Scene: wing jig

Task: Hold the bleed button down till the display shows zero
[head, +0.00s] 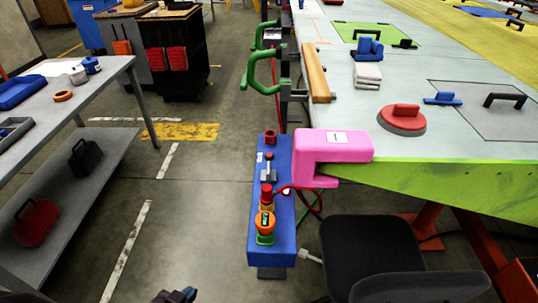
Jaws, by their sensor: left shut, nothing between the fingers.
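A long blue unit (285,220) stands beside the wing table. On its near end is a round orange gauge (265,222) with a small dark display, on a green fitting; the reading is too small to tell. Just behind it is a red knob or button (266,190) with a red hose. A grey lever fitting and another red knob (270,136) sit farther back; I cannot tell which part is the bleed button. My left gripper (178,295) shows at the bottom edge, shut and empty, apart from the unit and to its left. My right gripper is not in view.
A pink padded corner (335,147) covers the wing table's (450,180) near corner. A black chair (375,255) stands right of the blue unit. A grey bench (105,75) is at left. The floor between bench and unit is clear.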

